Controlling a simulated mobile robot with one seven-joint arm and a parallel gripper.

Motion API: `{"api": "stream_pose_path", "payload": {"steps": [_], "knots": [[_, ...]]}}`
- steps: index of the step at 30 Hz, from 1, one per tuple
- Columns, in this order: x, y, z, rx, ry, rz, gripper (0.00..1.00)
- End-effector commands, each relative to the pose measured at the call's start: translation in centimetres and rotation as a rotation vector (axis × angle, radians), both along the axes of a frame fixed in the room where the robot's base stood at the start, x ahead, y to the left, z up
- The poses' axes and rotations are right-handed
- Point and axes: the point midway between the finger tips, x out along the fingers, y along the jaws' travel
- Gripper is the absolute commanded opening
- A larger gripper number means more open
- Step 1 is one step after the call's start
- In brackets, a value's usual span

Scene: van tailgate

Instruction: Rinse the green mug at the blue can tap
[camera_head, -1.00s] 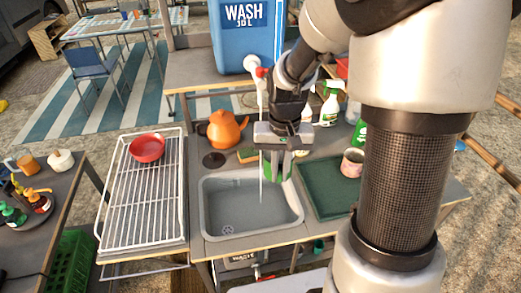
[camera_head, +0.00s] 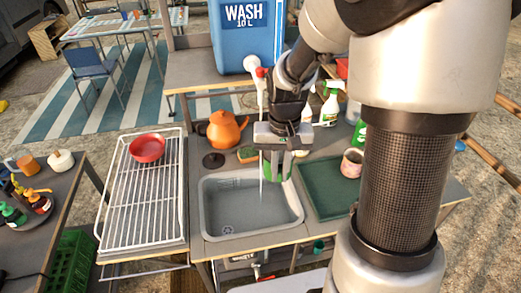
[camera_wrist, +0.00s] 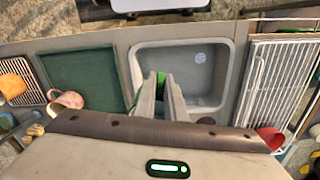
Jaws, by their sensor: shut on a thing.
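The green mug (camera_head: 285,167) is in my gripper (camera_head: 275,175), over the back right part of the grey sink (camera_head: 220,215); the fingers hide much of it. In the wrist view a strip of the green mug (camera_wrist: 161,77) shows by the fingertips (camera_wrist: 165,85). My gripper is shut on it. The blue water can (camera_head: 243,35), marked WASH 10 L, stands on the shelf behind. Its white tap with a red part (camera_head: 261,73) hangs above the sink. A thin pale stream (camera_head: 262,180) falls from the tap into the sink, close beside the mug; I cannot tell whether it enters the mug.
A white wire rack (camera_head: 140,205) with a red bowl (camera_head: 147,148) is left of the sink. A green tray (camera_head: 325,190) and a pinkish mug (camera_head: 352,163) are on the right. An orange kettle (camera_head: 224,130), a sponge (camera_head: 248,154) and a spray bottle (camera_head: 330,104) stand behind.

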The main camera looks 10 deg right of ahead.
Motion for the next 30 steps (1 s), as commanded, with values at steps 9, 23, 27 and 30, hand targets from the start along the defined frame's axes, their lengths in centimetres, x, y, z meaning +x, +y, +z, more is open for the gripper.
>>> {"api": "stream_pose_path", "payload": {"steps": [9, 23, 27, 30], "knots": [[-0.8, -0.4, 1.1, 0.0, -0.002, -0.002, 0.0], [-4.0, -1.9, 3.8, 0.0, -0.001, -0.002, 0.0], [-4.5, -2.2, 4.1, 0.0, -0.001, -0.001, 0.0], [-4.5, -2.2, 4.0, 0.0, -0.001, -0.001, 0.0]]}}
